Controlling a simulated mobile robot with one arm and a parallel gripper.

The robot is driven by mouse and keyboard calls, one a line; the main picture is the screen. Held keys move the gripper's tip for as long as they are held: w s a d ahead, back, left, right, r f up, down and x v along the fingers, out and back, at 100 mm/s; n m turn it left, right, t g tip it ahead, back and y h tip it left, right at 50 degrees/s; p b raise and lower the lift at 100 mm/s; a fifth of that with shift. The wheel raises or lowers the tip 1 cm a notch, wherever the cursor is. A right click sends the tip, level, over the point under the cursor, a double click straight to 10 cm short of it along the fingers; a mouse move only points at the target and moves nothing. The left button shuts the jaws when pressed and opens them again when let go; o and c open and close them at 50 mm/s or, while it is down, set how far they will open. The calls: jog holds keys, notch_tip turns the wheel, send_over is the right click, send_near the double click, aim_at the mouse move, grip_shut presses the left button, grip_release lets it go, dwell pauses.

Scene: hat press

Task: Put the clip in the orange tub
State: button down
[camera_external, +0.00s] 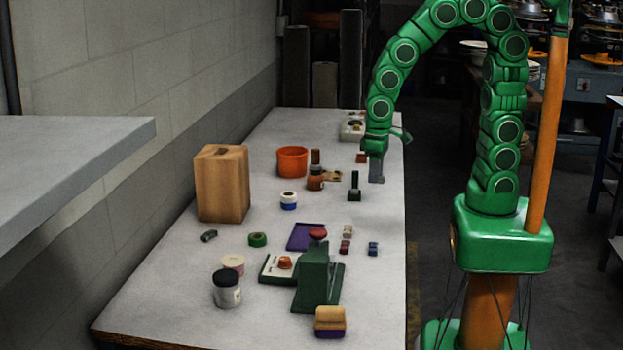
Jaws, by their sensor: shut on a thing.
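The orange tub (292,161) stands upright on the far half of the table, near the wall side. My gripper (376,179) points down at the table's right side, to the right of the tub and apart from it. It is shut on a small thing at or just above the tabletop. The grey jaws hide most of that thing, and I cannot tell for sure that it is the clip. I cannot surely pick out the clip elsewhere; a small dark item (208,236) lies at the left, too small to name.
A dark green stand (354,187) is just left of my gripper. A reddish block (361,157) and brown jars (315,182) lie between gripper and tub. A wooden box (222,184) stands left. A green press (314,275) is nearer. The table's right edge is close.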

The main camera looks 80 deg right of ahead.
jog(key=shift+s+d+r, duration=0.1)
jog(key=shift+s+r, duration=0.15)
jog(key=shift+s, duration=0.3)
jog(key=shift+s+d+r, duration=0.1)
jog(key=shift+s+r, duration=0.15)
jog(key=shift+s, duration=0.35)
jog(key=shift+s+d+r, duration=0.1)
jog(key=shift+s+r, duration=0.15)
jog(key=shift+s, duration=0.3)
